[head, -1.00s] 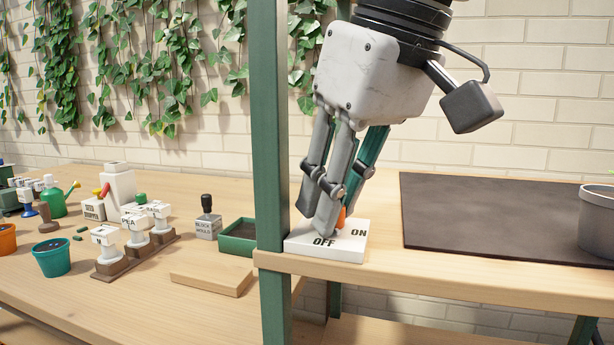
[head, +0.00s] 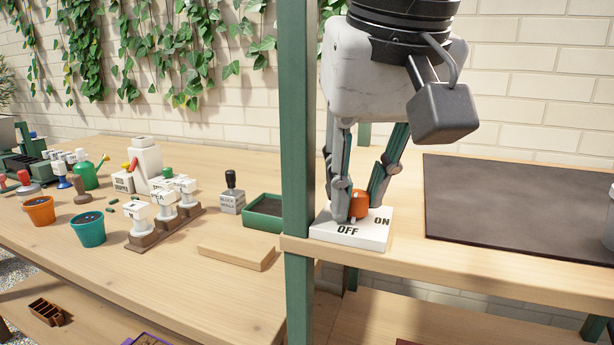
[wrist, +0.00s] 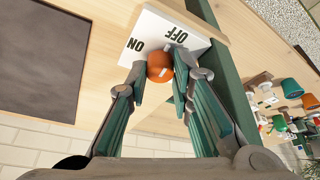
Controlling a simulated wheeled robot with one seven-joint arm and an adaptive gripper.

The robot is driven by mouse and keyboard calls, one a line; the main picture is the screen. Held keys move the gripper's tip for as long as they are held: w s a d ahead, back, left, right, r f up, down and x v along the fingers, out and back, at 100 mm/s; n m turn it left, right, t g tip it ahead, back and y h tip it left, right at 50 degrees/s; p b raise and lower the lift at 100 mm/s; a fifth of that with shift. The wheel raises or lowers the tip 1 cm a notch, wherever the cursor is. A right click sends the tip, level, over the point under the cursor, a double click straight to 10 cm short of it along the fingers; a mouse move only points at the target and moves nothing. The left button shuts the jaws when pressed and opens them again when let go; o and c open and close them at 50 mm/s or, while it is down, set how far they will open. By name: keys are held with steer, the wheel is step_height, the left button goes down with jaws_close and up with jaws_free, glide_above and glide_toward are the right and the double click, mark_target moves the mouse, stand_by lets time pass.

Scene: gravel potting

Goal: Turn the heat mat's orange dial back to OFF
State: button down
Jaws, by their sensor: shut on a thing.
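The orange dial (head: 360,203) stands on a white control block (head: 334,231) marked OFF and ON, at the shelf's front left corner beside the green post. My gripper (head: 358,212) points down and is shut on the dial, one finger on each side. In the wrist view the dial (wrist: 159,63) sits between the fingertips (wrist: 160,74), with both labels visible beyond it. A small pale mark shows low on the dial's front, on the side of the OFF label in the head view. The dark heat mat (head: 520,205) lies flat to the right.
A green post (head: 299,150) rises close to the left of my gripper. A metal pot (head: 610,220) is at the right edge. The lower bench at left holds a green tray (head: 262,222), a wooden board (head: 238,252), stamps and small pots. The shelf between block and mat is bare.

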steer(key=c, duration=1.4)
jaws_free()
steer(key=shift+v, duration=3.95)
